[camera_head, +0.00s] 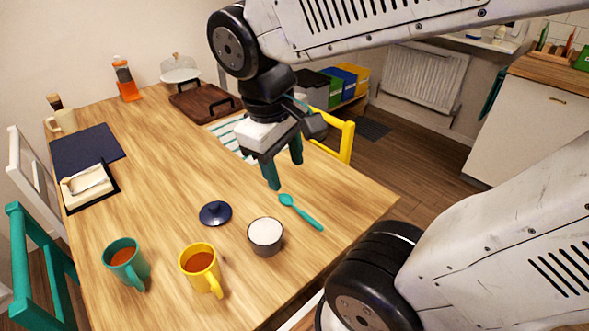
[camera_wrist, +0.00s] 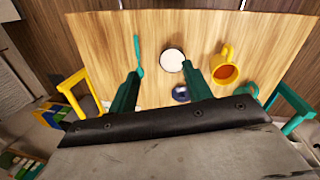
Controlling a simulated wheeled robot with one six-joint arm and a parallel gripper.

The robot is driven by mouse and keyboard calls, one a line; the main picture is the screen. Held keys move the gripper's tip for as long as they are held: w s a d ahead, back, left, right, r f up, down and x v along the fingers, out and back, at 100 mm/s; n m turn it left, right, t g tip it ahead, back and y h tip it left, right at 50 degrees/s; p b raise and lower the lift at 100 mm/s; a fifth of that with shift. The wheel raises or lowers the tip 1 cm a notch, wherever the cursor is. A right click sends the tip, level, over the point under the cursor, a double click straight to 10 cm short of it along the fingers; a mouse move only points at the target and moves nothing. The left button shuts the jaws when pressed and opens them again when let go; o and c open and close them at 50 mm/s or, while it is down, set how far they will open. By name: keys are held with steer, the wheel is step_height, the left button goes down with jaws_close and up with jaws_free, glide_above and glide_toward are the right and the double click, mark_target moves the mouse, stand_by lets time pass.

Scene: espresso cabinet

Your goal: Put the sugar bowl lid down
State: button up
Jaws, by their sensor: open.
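The sugar bowl lid (camera_head: 215,213) is dark blue with a knob. It lies on the table left of the sugar bowl (camera_head: 265,237), apart from it. The bowl is dark grey, uncovered and full of white sugar. My gripper (camera_head: 284,176) is open and empty above the table, behind the bowl and lid. In the wrist view the lid (camera_wrist: 181,93) shows partly hidden by my right-hand finger, and the bowl's white top (camera_wrist: 172,60) shows beyond the fingers.
A teal spoon (camera_head: 301,212) lies right of the bowl. A yellow mug (camera_head: 201,268) and a teal mug (camera_head: 126,262) with brown drink stand at the front left. A dark tray (camera_head: 203,101) and striped cloth (camera_head: 232,138) lie farther back. The table's middle is clear.

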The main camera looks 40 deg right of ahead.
steer(key=shift+s+a+r+m+t+y, duration=0.25)
steer(key=shift+s+m+y, duration=0.15)
steer(key=shift+s, duration=0.25)
steer(key=shift+s+a+r+m+t+y, duration=0.15)
steer(key=shift+s+m+t+y, duration=0.2)
steer(key=shift+s, duration=0.25)
steer(key=shift+s+a+r+m+t+y, duration=0.25)
steer(key=shift+s+m, duration=0.2)
steer(key=shift+s, duration=0.2)
